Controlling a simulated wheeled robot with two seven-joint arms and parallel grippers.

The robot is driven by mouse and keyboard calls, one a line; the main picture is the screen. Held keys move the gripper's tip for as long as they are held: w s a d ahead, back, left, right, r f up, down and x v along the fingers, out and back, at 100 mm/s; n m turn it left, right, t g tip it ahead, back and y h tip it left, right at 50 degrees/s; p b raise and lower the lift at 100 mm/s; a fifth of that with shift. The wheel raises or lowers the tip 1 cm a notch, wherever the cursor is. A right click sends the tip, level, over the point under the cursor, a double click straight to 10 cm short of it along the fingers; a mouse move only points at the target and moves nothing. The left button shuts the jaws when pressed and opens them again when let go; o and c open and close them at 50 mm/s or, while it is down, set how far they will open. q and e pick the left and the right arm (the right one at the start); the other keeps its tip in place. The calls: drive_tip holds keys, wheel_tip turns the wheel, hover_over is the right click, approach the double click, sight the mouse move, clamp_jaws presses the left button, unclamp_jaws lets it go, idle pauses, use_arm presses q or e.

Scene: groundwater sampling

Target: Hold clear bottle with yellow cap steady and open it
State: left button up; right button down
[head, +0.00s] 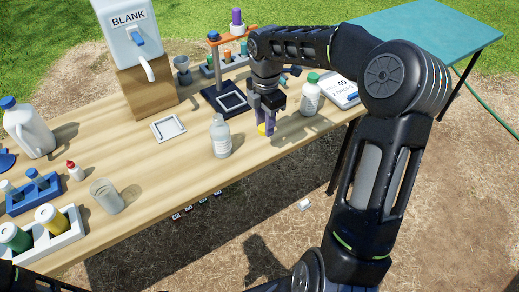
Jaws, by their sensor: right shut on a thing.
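The clear bottle (220,140) with a white label stands upright near the front edge of the wooden table. Its neck shows no cap. My right gripper (267,120) is to the right of the bottle and apart from it, pointing down. It is shut on a yellow cap (264,129) at its fingertips, low over the table. I cannot tell whether the cap touches the tabletop. My left gripper is not in view, and nothing holds the bottle.
The BLANK container (126,40) stands behind. Bare wood surrounds the clear bottle.

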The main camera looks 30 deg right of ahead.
drive_tip(key=shift+s, duration=0.1)
hover_over(264, 154)
drive_tip(key=shift+f, duration=3.1)
drive_tip(key=shift+s, duration=0.1)
drive_tip(key=shift+f, duration=1.9)
drive_tip(key=c, duration=1.1)
unclamp_jaws()
